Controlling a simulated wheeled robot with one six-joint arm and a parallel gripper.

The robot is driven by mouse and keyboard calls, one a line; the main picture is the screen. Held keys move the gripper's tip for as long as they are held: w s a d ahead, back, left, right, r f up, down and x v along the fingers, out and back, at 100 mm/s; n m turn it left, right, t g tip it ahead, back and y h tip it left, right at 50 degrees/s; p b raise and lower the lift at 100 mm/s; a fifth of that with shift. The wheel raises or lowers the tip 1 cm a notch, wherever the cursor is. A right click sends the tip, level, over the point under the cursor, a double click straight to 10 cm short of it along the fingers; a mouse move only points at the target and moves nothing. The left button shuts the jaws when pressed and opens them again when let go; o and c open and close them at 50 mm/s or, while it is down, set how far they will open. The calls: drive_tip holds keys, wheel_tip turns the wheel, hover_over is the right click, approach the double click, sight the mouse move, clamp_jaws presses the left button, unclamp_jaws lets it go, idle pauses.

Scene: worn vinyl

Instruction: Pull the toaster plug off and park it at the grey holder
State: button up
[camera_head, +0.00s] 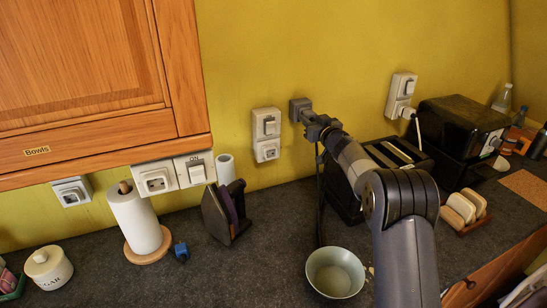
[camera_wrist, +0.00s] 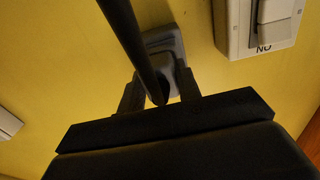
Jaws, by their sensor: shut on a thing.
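The grey holder (camera_head: 296,108) is a small square block on the yellow wall; it also shows in the wrist view (camera_wrist: 160,38). My gripper (camera_head: 312,122) is right in front of it, shut on the dark toaster plug (camera_wrist: 170,82). The plug is at the holder's face, mostly hidden by the fingers and its cord; I cannot tell whether it is fully seated. The black cord (camera_wrist: 133,45) crosses the wrist view and hangs down to the counter in the head view (camera_head: 318,200). The black toaster (camera_head: 345,193) stands below, partly behind my arm.
A white switched socket (camera_head: 266,134) is left of the holder, with no plug in it. Another socket (camera_head: 401,92) at right holds a white plug (camera_head: 409,113).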

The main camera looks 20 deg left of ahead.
drive_tip(key=o, duration=1.2)
drive_tip(key=shift+c, duration=0.2)
drive_tip(key=shift+c, duration=0.4)
drive_tip(key=shift+b+v, duration=1.2)
drive_tip(key=shift+v, duration=1)
drive_tip(key=shift+s+d, duration=0.1)
drive_tip(key=b+v, duration=0.3)
drive_tip(key=v, duration=0.7)
drive_tip(key=shift+s+d+b, duration=0.25)
drive_tip(key=shift+b, duration=0.1)
